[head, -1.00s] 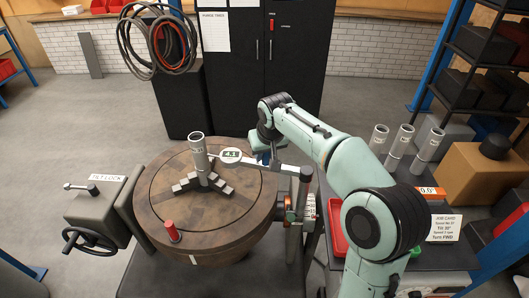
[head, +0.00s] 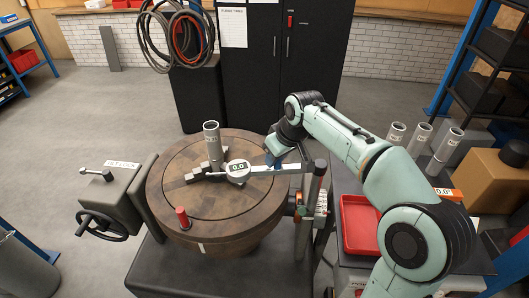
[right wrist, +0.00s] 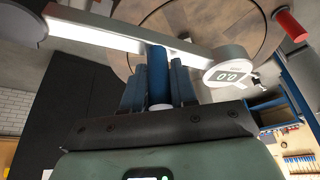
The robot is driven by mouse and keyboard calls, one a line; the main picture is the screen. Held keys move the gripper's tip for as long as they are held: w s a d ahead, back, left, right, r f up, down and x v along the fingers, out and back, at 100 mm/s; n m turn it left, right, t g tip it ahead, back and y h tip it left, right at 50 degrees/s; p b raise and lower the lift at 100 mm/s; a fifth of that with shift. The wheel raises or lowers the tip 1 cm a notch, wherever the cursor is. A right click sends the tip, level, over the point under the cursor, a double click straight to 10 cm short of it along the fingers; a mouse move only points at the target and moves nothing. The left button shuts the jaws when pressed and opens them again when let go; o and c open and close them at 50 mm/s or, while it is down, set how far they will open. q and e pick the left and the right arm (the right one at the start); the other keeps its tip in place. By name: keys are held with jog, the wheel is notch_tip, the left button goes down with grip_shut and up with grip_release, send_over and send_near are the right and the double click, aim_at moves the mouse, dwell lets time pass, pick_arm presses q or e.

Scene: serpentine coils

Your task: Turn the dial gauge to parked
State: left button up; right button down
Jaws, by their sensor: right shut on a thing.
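The dial gauge (head: 238,170) is a round white head reading 0.0, at the end of a pale swing arm (head: 288,169) pivoted on a grey post (head: 311,200). It hangs over the round brown table (head: 163,200), in front of and right of the upright grey cylinder (head: 211,140). My right gripper (head: 277,163) is at the swing arm, between gauge and post. In the right wrist view its blue fingers are shut around a blue peg (right wrist: 158,75) under the swing arm. The gauge (right wrist: 229,76) shows there too. My left gripper is out of view.
A red knob (head: 182,217) stands on the table's front rim. A tilt lock with a handwheel (head: 100,226) is at the left. A red tray (head: 360,226) lies right of the post, partly behind my right arm. Several grey cylinders (head: 422,135) stand farther right.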

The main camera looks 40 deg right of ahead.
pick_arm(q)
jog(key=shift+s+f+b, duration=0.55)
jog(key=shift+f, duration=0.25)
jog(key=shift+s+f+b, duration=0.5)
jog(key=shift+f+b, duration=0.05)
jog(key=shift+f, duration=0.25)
pick_arm(e)
jog(key=s+n+g+y, duration=0.2)
jog(key=s+n+y, duration=0.2)
jog(key=s+n, duration=0.8)
jog(key=shift+s+n, duration=0.4)
jog(key=shift+s, duration=1.45)
jog(key=shift+d+f, duration=0.1)
jog(key=c, duration=1)
grip_release()
jog(key=shift+s, duration=0.15)
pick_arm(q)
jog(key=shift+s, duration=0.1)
pick_arm(e)
jog(key=shift+o, duration=0.2)
